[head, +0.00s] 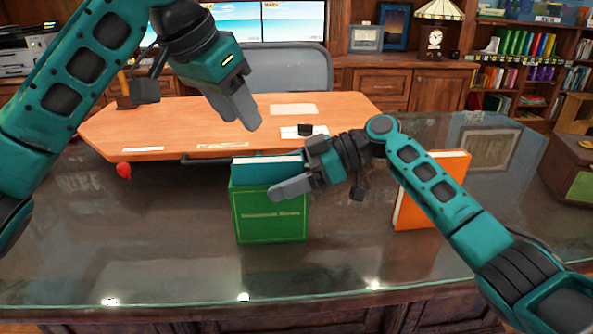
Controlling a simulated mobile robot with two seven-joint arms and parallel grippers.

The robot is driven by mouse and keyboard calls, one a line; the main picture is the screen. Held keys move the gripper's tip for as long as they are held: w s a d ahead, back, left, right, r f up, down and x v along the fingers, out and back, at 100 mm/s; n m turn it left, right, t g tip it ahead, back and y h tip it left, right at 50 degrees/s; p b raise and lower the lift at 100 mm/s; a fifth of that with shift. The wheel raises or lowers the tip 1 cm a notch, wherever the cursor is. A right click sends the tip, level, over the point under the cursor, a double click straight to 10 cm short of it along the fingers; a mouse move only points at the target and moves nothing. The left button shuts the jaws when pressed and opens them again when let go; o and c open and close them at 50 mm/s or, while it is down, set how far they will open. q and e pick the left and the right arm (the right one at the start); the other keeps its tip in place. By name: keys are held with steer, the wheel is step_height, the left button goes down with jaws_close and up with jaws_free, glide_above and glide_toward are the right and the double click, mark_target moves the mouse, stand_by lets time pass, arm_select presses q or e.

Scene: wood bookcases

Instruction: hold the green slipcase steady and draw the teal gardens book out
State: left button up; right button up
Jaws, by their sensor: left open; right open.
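The green slipcase (270,220) stands upright on the dark glossy desk near the middle of the head view, with gold lettering on its front. The teal book (262,170) sits in it, its upper part standing above the slipcase's top edge. My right gripper (285,186) reaches in from the right with open jaws. Its fingers overlap the slipcase's top edge and the book's right part; I cannot tell if they touch. My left gripper (248,118) is open and empty, high above and behind the slipcase in the picture.
An orange book (411,213) stands on the desk to the right, partly hidden behind my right arm. An orange-brown wooden desktop (150,125) with papers lies behind. The desk left of the slipcase is clear.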

mark_target(249, 159)
steer(key=c, duration=1.1)
arm_select(q)
steer(key=shift+o, duration=1.1)
arm_select(e)
steer(key=shift+c, duration=0.2)
arm_select(q)
steer(key=shift+o, duration=0.5)
steer(key=shift+w+d, duration=0.15)
steer(key=shift+w, duration=0.05)
steer(key=w+m+g, duration=0.1)
steer(key=w+d+m+y, duration=0.1)
steer(key=m, duration=0.1)
steer(key=m+g+y, duration=0.1)
steer(key=m, duration=0.1)
steer(key=shift+w+d+f+g, duration=0.3)
steer(key=shift+w+d+f, duration=0.05)
steer(key=shift+w+d, duration=0.05)
steer(key=f+m, duration=0.1)
steer(key=f, duration=0.2)
steer(key=f+m+g+y, duration=0.1)
steer(key=f, duration=0.2)
steer(key=w+a+f+m+y, duration=0.1)
steer(key=f+m, duration=0.1)
steer(key=f, duration=0.2)
steer(key=shift+f+g, duration=0.1)
steer(key=shift+g, duration=0.2)
